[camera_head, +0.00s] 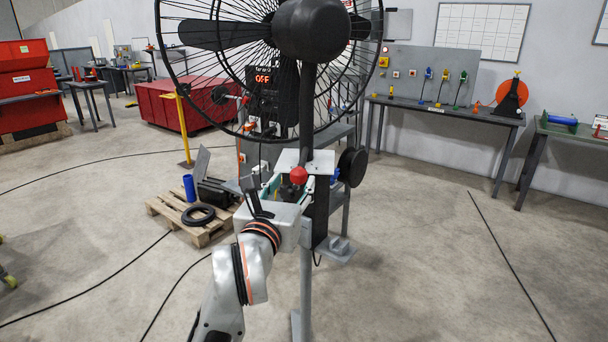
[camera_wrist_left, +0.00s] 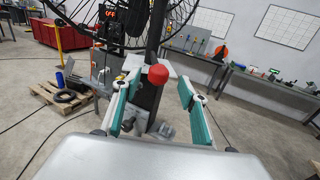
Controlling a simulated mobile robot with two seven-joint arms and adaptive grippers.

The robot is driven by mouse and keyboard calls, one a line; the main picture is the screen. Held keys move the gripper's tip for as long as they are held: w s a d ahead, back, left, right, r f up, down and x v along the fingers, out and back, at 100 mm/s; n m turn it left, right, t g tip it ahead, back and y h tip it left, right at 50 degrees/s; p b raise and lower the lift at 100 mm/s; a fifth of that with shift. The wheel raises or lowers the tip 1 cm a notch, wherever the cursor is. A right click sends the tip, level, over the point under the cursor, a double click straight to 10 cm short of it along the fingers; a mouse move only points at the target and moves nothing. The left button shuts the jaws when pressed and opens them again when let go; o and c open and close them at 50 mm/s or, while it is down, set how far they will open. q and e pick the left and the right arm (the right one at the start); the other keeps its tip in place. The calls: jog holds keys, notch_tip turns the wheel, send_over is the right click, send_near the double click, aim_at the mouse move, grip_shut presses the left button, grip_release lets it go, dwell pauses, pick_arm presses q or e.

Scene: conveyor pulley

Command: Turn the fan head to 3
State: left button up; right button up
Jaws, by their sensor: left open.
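A large black caged fan (camera_head: 315,30) stands on a dark pole right in front of me, seen from its motor side. It also shows at the top of the left wrist view (camera_wrist_left: 125,15). A red ball knob (camera_head: 298,175) sits on the fan's stand below the head. My left gripper (camera_head: 290,190) is open at the knob. In the left wrist view the red knob (camera_wrist_left: 157,74) appears between the two green-padded fingers, nearer the left one, with a gap to the right one. I cannot tell how far ahead of the fingertips it is. No number 3 is readable. My right gripper is out of view.
A black round handwheel (camera_head: 352,167) sticks out right of the pole. A wooden pallet (camera_head: 205,234) with a black ring and blue cylinder lies at left. A workbench (camera_head: 440,108) stands at the back right. The floor at right is clear except for a cable.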

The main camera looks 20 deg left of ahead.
aim_at(297, 175)
pick_arm(q)
jog(key=w, duration=0.6)
jog(key=shift+w+a+p, duration=0.2)
jog(key=shift+p, duration=0.15)
grip_shut()
